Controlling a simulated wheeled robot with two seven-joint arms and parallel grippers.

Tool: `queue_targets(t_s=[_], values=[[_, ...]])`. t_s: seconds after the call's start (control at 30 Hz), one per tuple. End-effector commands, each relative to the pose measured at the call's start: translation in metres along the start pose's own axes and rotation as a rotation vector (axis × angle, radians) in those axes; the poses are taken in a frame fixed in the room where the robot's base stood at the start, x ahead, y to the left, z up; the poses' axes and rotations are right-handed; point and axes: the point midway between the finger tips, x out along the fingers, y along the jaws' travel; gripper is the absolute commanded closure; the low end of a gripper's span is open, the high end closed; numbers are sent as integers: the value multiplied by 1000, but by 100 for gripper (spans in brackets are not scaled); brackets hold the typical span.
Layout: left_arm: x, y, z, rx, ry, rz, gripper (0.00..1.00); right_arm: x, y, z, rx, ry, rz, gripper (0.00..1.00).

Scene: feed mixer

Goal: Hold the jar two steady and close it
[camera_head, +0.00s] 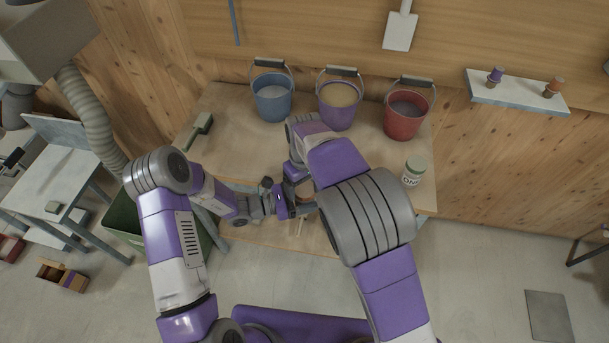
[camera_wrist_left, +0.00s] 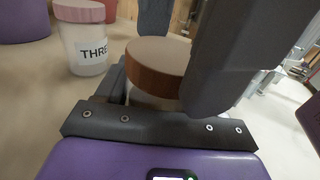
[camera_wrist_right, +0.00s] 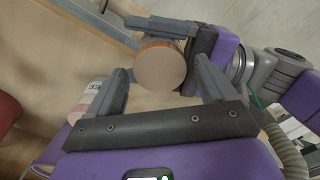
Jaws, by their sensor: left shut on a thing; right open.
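A jar with a brown lid (camera_wrist_left: 160,65) stands in my left gripper (camera_wrist_right: 195,45), its pale body (camera_wrist_left: 148,99) partly hidden by the fingers. I take it as jar two; its label is out of sight. The lid rests on top; I cannot tell if it is tight. In the right wrist view the lid (camera_wrist_right: 160,68) faces the camera. My right gripper (camera_wrist_right: 162,62) is open, with its fingertips on either side of the lid and apart from each other. In the head view the arms largely hide the jar and both grippers (camera_head: 290,205).
A pink-lidded jar marked THREE (camera_wrist_left: 88,42) stands close by. A green-lidded jar (camera_head: 413,171) is at the table's right end. Blue (camera_head: 272,104), purple (camera_head: 336,116) and red (camera_head: 405,122) buckets line the back. A green-handled tool (camera_head: 199,129) lies at left.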

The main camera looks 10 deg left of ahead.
Motion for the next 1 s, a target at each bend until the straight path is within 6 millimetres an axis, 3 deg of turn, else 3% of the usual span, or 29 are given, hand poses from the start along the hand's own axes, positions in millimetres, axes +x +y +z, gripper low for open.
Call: queue_targets(t_s=[0.37, 0.73, 1.0], values=[[0, 0, 0, 1, -1, 0, 100, 6, 0, 0, 1, 0, 0, 17], [0, 0, 0, 1, -1, 0, 100, 6, 0, 0, 1, 0, 0, 72], [0, 0, 0, 0, -1, 0, 100, 6, 0, 0, 167, 1, 0, 74]])
